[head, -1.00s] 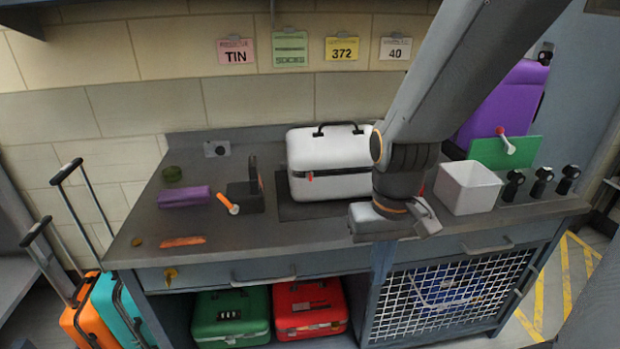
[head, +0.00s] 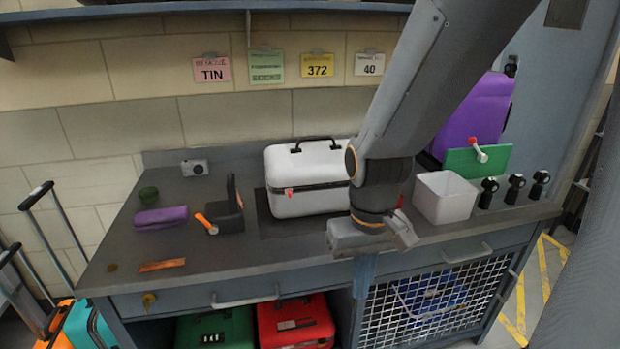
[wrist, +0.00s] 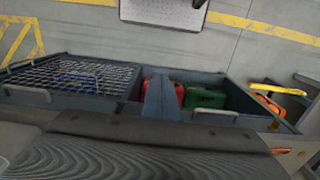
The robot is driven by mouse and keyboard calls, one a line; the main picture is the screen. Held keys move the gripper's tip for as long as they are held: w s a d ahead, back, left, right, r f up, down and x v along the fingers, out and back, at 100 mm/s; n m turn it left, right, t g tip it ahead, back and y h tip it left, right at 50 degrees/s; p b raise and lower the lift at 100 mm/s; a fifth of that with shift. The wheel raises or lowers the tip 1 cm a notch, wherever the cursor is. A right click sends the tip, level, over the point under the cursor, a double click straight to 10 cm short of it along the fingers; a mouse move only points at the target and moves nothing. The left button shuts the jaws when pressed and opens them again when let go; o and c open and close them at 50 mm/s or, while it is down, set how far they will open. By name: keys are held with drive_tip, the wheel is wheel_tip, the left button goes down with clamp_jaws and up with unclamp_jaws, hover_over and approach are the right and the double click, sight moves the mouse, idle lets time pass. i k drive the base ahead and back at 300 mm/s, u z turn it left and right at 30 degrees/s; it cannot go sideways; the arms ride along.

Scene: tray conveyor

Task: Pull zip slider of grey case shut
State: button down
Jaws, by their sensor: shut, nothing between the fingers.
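The light grey, almost white case (head: 325,172) stands upright on the counter with its black handle on top. A dark zip line runs along its front, and a small red zip slider tag (head: 289,192) hangs near the left end of that line. My gripper (head: 374,246) is shut and empty, in front of and to the right of the case, near the counter's front edge. It is apart from the red tag. My arm hides the right end of the case. I cannot make out the case or the slider in the wrist view.
A black stand with an orange-handled tool (head: 207,224), a purple block (head: 161,217) and an orange strip (head: 162,265) lie left of the case. A white bin (head: 444,200) stands right of my arm, beside several black knobs. The counter's front left is mostly clear.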

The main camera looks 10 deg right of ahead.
sight(289, 191)
drive_tip(key=z, duration=1.5)
drive_tip(key=k, duration=0.4)
drive_tip(key=u, duration=0.95)
